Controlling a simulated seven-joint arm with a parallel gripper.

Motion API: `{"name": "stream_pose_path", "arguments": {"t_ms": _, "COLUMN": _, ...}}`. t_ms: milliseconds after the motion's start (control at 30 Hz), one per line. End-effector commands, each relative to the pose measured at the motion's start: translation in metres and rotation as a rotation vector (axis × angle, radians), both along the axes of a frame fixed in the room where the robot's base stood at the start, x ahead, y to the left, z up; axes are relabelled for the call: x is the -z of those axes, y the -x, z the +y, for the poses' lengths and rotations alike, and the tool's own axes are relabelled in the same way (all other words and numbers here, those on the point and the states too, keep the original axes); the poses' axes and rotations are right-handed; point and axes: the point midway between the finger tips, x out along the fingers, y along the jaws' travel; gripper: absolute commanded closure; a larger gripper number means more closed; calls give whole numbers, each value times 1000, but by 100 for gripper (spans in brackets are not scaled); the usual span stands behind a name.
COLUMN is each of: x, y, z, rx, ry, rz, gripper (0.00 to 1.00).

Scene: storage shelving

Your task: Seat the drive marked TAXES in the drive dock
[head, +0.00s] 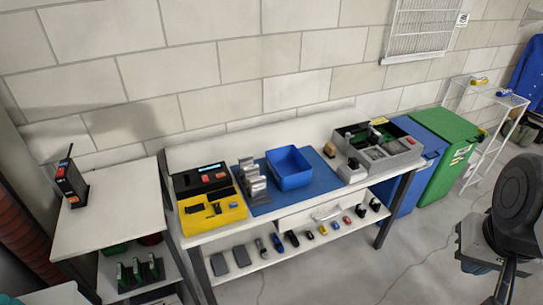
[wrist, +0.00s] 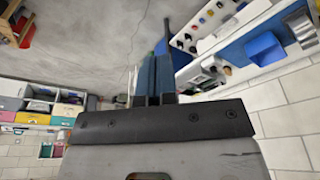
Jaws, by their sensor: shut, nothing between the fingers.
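No TAXES lettering is readable, so I cannot tell which thing is that drive. Several silver upright blocks (head: 252,182) stand on the blue mat (head: 318,178) on the bench; they may be drives. I cannot tell for sure which is the drive dock. My gripper (wrist: 153,75) is shut and empty in the wrist view, away from the bench. My dark arm shows at the right edge of the head view, well right of these things.
A blue bin (head: 289,168) and a grey compartment box (head: 381,147) stand on the bench. Small items line the lower shelf (head: 270,258). A side table (head: 110,213) holds a black device with an antenna (head: 70,183). Blue and green bins (head: 447,140) stand right. Floor in front is clear.

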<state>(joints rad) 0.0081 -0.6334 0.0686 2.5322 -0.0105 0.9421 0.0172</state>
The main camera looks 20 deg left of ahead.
Motion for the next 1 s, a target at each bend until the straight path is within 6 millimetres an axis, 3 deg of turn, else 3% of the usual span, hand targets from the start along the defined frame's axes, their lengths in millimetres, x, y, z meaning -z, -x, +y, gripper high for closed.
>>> {"name": "stream_pose_path", "arguments": {"t_ms": 400, "x": 0, "y": 0, "z": 0, "rx": 0, "ry": 0, "rz": 0, "gripper": 98}}
{"name": "stream_pose_path", "arguments": {"t_ms": 700, "x": 0, "y": 0, "z": 0, "rx": 0, "ry": 0, "rz": 0, "gripper": 52}}
{"name": "stream_pose_path", "arguments": {"t_ms": 1000, "x": 0, "y": 0, "z": 0, "rx": 0, "ry": 0, "rz": 0, "gripper": 51}}
